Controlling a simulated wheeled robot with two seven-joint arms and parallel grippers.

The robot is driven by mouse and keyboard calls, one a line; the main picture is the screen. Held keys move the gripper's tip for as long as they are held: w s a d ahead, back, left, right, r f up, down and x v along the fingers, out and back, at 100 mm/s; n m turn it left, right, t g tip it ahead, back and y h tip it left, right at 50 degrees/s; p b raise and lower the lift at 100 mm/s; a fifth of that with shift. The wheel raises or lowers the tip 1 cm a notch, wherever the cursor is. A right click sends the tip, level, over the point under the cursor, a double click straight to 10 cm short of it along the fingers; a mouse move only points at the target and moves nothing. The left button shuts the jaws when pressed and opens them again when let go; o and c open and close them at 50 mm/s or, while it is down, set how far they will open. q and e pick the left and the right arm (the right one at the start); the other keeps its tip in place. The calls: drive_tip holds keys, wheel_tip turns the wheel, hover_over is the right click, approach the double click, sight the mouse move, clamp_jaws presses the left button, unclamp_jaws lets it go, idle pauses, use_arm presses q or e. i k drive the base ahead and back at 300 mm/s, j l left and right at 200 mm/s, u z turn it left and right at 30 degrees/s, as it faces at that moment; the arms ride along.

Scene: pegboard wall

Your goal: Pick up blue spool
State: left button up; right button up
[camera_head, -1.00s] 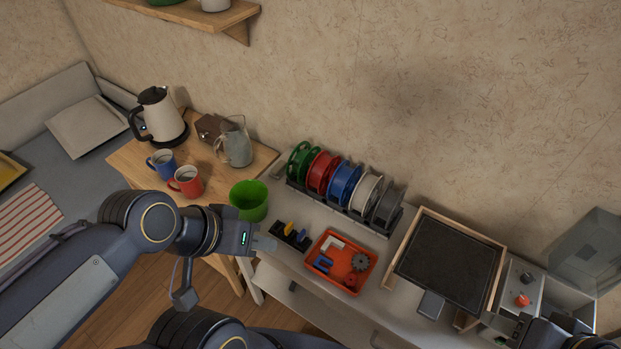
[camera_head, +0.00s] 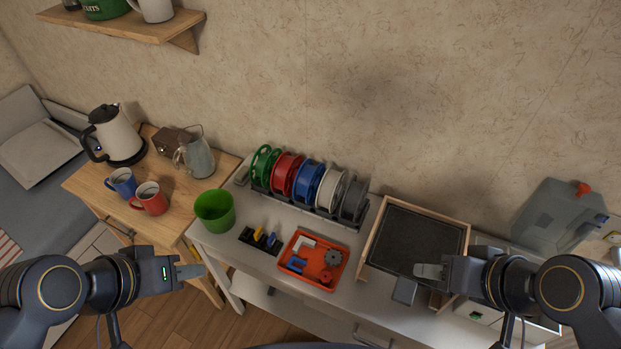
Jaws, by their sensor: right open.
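The blue spool (camera_head: 308,181) stands upright in a dark rack (camera_head: 290,205) at the back of the grey-white table. It sits between a red spool (camera_head: 286,173) and a white spool (camera_head: 331,189). My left gripper (camera_head: 200,271) is at the lower left, in front of the table and well apart from the spool; I cannot tell if its fingers are apart. My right gripper (camera_head: 417,272) is open and empty, over the front edge of the black-topped tray, to the right of and nearer than the spool.
A green spool (camera_head: 264,164) and a grey spool (camera_head: 354,200) also stand in the rack. A green bucket (camera_head: 214,212), an orange tray (camera_head: 312,272) of small parts and a black-topped wooden tray (camera_head: 366,247) are on the table. Mugs and a kettle (camera_head: 117,140) stand at left.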

sight(309, 179)
drive_tip(key=i+j+z, duration=0.1)
drive_tip(key=j, duration=0.25)
drive_tip(key=i+j+z, duration=0.1)
drive_tip(key=i+j, duration=0.2)
drive_tip(key=i+j+z, duration=0.1)
drive_tip(key=j, duration=0.35)
drive_tip(key=i, duration=0.1)
